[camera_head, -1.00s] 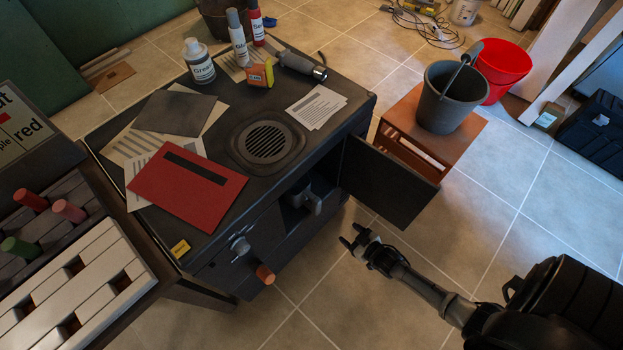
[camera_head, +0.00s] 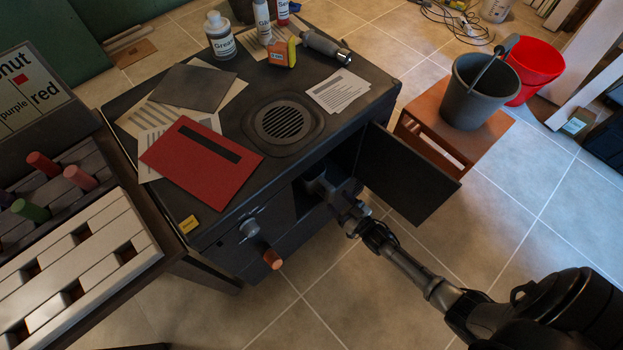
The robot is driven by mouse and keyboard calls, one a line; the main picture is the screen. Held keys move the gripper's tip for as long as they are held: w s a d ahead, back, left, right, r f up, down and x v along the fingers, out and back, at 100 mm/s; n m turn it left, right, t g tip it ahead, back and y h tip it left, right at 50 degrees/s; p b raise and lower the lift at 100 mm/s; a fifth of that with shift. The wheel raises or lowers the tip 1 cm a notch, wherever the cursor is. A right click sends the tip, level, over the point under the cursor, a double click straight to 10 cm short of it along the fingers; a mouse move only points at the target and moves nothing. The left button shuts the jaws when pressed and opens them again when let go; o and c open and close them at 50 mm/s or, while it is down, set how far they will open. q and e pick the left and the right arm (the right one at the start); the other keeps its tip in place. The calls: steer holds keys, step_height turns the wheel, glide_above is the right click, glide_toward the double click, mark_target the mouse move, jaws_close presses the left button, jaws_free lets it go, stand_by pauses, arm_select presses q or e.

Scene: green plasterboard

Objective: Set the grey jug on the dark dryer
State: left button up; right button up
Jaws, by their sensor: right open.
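The dark dryer (camera_head: 222,104) is a low black cabinet with a round slotted grille on top and its front door (camera_head: 408,178) swung open to the right. The grey jug (camera_head: 318,184) is inside the open compartment, close to the opening, and shows only in part behind my gripper. My right gripper (camera_head: 336,196) is at the mouth of the compartment, open, with its fingers at the jug. I cannot tell whether they touch it. My left gripper is not in view.
On the dryer top lie a red folder (camera_head: 195,160), papers (camera_head: 338,90), bottles (camera_head: 220,35) and a grey cylindrical tool (camera_head: 325,45). The grille (camera_head: 283,122) is bare. A dark bucket (camera_head: 480,90) stands on a brown stool (camera_head: 440,130) to the right.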

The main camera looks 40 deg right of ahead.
mark_target(333, 197)
steer(key=shift+w, duration=0.3)
steer(key=w+b, duration=0.3)
steer(key=w, duration=0.1)
steer(key=shift+a+f, duration=0.3)
steer(key=shift+w+r, duration=0.15)
steer(key=shift+w, duration=0.4)
jaws_close()
